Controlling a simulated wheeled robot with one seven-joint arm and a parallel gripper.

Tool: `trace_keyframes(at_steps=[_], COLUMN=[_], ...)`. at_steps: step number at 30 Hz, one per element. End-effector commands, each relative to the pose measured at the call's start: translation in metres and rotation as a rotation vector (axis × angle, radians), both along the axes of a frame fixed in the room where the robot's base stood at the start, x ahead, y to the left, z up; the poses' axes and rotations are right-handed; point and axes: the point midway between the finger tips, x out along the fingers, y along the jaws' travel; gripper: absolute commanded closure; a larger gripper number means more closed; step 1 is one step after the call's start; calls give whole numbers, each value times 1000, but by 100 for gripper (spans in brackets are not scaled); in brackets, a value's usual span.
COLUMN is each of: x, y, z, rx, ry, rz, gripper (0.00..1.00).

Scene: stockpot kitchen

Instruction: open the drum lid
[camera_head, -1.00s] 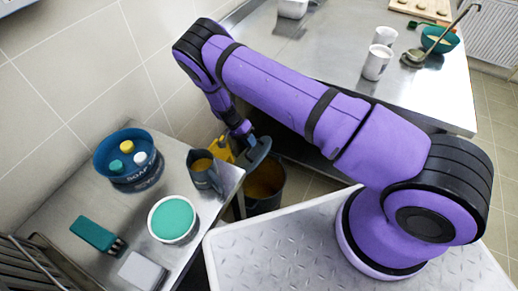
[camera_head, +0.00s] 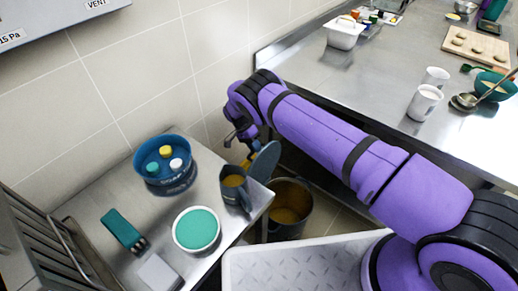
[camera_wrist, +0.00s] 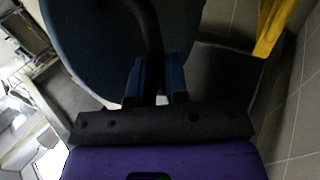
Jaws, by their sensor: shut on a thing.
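The dark drum (camera_head: 301,210) stands on the floor between the two steel tables, its mouth open and its inside brownish-yellow. Its blue-grey lid (camera_head: 266,160) stands steeply tilted above the drum's far left rim; I cannot tell whether it is hinged there. In the wrist view the lid (camera_wrist: 95,35) fills the upper left, with a dark bar handle (camera_wrist: 148,30) across it. My gripper (camera_wrist: 155,82) is shut on this handle, with its blue fingers on either side. In the head view my gripper is mostly hidden behind the lid and wrist.
A dark jug (camera_head: 235,188) stands at the left table's edge, close to the lid. A blue basin (camera_head: 163,178) and a bowl with teal contents (camera_head: 197,231) are also there. A yellow object (camera_wrist: 272,28) is beside the lid. The right steel table (camera_head: 340,85) flanks my arm.

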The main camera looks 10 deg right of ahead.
Motion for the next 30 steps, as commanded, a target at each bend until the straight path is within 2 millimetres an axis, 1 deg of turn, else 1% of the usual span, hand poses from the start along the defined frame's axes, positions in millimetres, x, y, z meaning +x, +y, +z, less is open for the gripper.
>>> trace_keyframes(at_steps=[1, 15, 16, 19, 27, 30], x=[-4, -3, -3, -3, 0, 3], y=[-1, 0, 0, 0, 1, 4], z=[-8, -8, -8, -8, -4, 1], rx=[-2, -3, -4, -4, -3, -2], ry=[11, 13, 13, 12, 7, 5], rz=[-1, -3, -3, -2, -1, -2], gripper=[100, 100, 83, 60, 60, 60])
